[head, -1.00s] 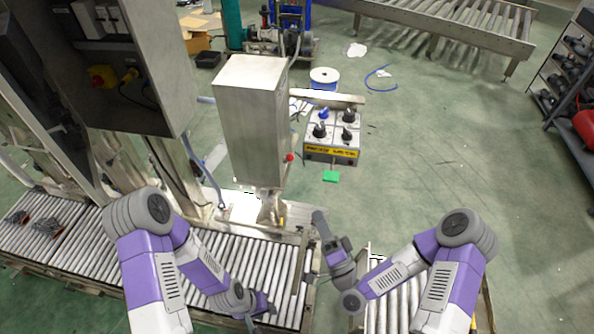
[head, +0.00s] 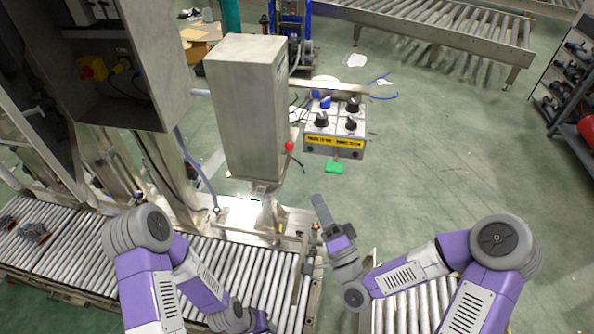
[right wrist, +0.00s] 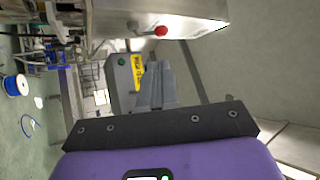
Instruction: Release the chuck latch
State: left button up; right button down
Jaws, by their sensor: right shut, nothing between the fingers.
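A small red knob (head: 289,146) sticks out from the lower right side of the steel cabinet (head: 245,110). It is the only latch-like part I can make out; I cannot tell whether it is the chuck latch. My right gripper (head: 319,200) is shut and empty, apart from the knob, below and right of it. In the right wrist view the fingers (right wrist: 156,75) are together, and the red knob (right wrist: 161,31) shows above them on a short stem. My left gripper (head: 262,324) is low over the roller conveyor, partly cut off by the bottom edge.
A control box (head: 335,142) with several knobs and a yellow label stands behind the right gripper. A roller conveyor (head: 245,262) runs below the cabinet. A second roller track (head: 420,303) lies under the right arm. Open green floor extends to the right.

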aim_at(291, 150)
jog(key=x, duration=0.5)
jog(key=b+x, duration=0.1)
jog(key=x, duration=0.5)
jog(key=shift+w+a+r, duration=0.1)
jog(key=shift+a+r, duration=0.05)
jog(key=shift+a, duration=0.2)
pick_arm(q)
notch_tip(291, 150, down, 2)
jog(key=shift+r, duration=0.1)
pick_arm(e)
jog(key=shift+a+r, duration=0.1)
